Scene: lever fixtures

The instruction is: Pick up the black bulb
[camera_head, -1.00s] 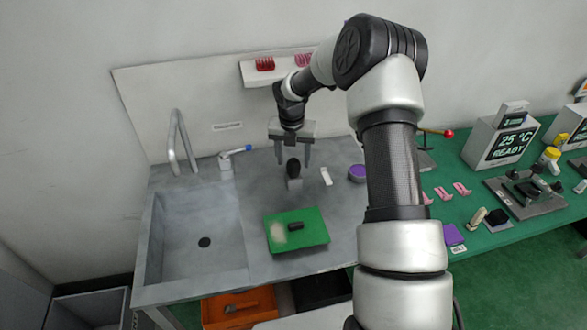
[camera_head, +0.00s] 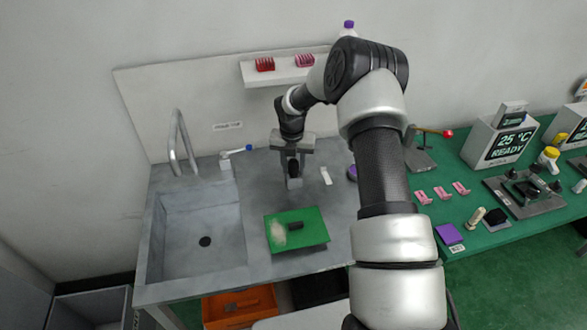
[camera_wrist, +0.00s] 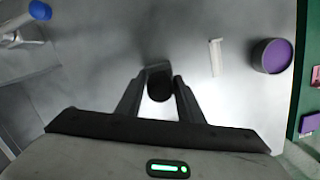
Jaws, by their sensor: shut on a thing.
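The black bulb (camera_head: 294,168) stands upright on a small grey stand (camera_head: 294,184) on the grey counter beside the sink. My gripper (camera_head: 294,172) has come down over it, with one finger on each side. In the wrist view my gripper (camera_wrist: 158,88) is shut on the black bulb (camera_wrist: 160,90), which sits between the fingertips. The bulb's lower part is hard to make out. I cannot tell whether it is clear of the stand.
A green board (camera_head: 310,226) with a dark piece lies in front. A white strip (camera_head: 326,176) and a purple-topped round container (camera_wrist: 272,56) lie to the right. The sink (camera_head: 200,230) and a blue-tipped tap lever (camera_head: 236,151) are at the left.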

